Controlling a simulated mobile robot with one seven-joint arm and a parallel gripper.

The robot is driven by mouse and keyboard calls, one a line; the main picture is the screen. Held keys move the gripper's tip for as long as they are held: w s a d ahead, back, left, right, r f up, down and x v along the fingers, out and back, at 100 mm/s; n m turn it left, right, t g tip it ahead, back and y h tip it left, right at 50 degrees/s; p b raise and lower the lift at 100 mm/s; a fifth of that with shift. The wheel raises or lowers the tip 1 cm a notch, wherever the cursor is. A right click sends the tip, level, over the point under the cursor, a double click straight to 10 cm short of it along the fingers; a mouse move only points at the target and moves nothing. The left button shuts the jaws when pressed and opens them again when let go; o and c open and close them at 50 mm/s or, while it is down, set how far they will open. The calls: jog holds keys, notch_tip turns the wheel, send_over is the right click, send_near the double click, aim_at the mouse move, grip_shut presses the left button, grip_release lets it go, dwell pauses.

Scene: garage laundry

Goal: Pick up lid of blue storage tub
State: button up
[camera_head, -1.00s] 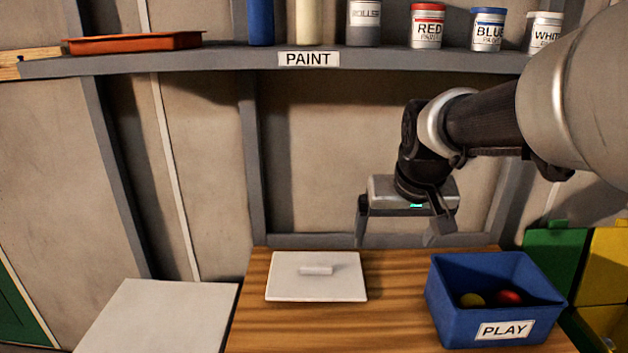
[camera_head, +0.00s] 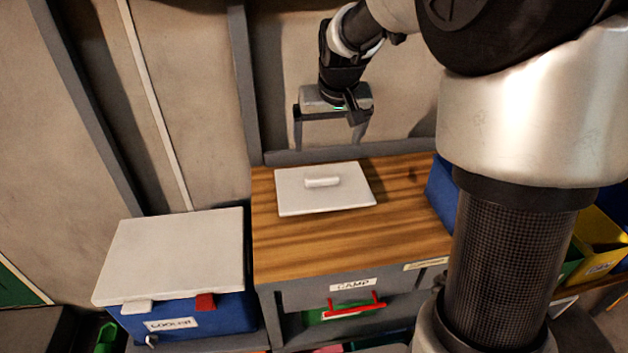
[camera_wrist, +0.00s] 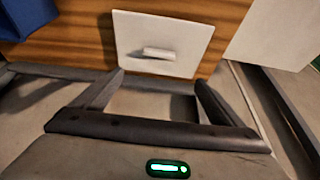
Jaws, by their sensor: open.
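A flat white lid (camera_head: 300,200) with a small raised bar handle (camera_head: 322,182) lies on the wooden bench top. It also shows in the wrist view (camera_wrist: 190,35), ahead of the fingers. My gripper (camera_head: 328,146) is open and empty. It hangs above and behind the lid, near the wall, without touching it. In the wrist view my fingers (camera_wrist: 160,80) are spread apart with nothing between them. The blue tub (camera_head: 440,192) stands on the bench right of the lid, mostly hidden behind my arm.
A blue cooler (camera_head: 178,316) with a white top (camera_head: 175,258) stands left of the bench (camera_head: 300,250). A grey drawer labelled CAMP (camera_head: 400,290) is under the bench top. A yellow bin (camera_head: 600,240) is at the right. The bench around the lid is clear.

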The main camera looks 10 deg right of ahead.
send_over(323, 178)
jog(key=s, duration=0.2)
jog(key=f, duration=0.5)
jog(key=f+b, duration=0.1)
jog(key=f, duration=0.4)
jog(key=shift+s+a+f, duration=0.1)
jog(key=shift+s+f, duration=0.1)
jog(key=shift+f, duration=0.05)
jog(key=x, duration=0.5)
jog(key=shift+s+f, duration=0.1)
jog(key=shift+s, duration=0.1)
jog(key=c, duration=1.2)
jog(key=shift+o, duration=0.2)
